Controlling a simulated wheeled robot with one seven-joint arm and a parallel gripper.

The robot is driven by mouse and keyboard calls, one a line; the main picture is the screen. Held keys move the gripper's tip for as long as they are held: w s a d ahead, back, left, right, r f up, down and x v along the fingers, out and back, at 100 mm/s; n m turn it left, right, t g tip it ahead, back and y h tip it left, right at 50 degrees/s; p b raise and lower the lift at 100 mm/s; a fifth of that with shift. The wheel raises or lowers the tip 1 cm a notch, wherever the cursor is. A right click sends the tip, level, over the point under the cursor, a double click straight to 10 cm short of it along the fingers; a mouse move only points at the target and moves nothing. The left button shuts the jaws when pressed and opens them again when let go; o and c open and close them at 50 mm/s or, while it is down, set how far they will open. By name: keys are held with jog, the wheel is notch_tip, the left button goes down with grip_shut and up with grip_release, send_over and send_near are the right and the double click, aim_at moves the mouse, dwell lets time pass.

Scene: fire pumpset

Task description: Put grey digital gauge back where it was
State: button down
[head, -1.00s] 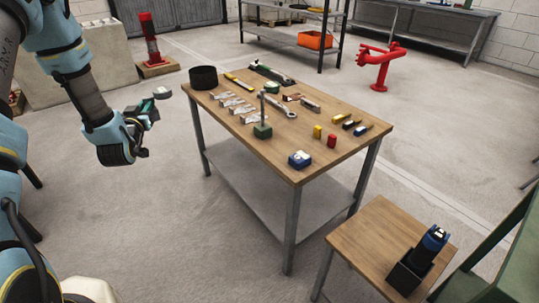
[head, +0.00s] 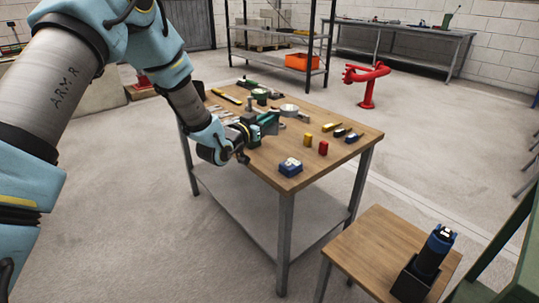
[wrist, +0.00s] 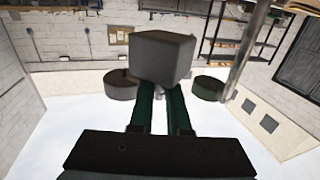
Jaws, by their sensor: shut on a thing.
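The grey digital gauge (head: 290,110) shows as a small grey, rounded thing at the tip of my gripper (head: 268,122), over the wooden worktable (head: 335,160). My gripper is shut on it. In the wrist view, the gauge appears as a grey block (wrist: 163,57) at the end of the green fingers (wrist: 162,105). Its face is turned out of sight. I cannot tell its exact height above the table from the head view. My arm and gripper hide part of the table's left side.
A blue boxy device (head: 290,167) sits at the near table edge. Yellow (head: 307,140) and red (head: 323,148) blocks lie right of my gripper. A small side table (head: 365,250) holds a blue-black tool (head: 436,248) in a dark holder. The near-right tabletop has free room.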

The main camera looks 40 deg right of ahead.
jog(key=shift+f, duration=4.4)
jog(key=shift+f, duration=0.15)
jog(key=c, duration=0.9)
grip_release()
jog(key=shift+r+p, duration=0.2)
jog(key=shift+p, duration=0.1)
jog(key=b+v, duration=0.1)
jog(key=v, duration=1.1)
jog(key=shift+f+b, duration=0.1)
jog(key=shift+b, duration=0.25)
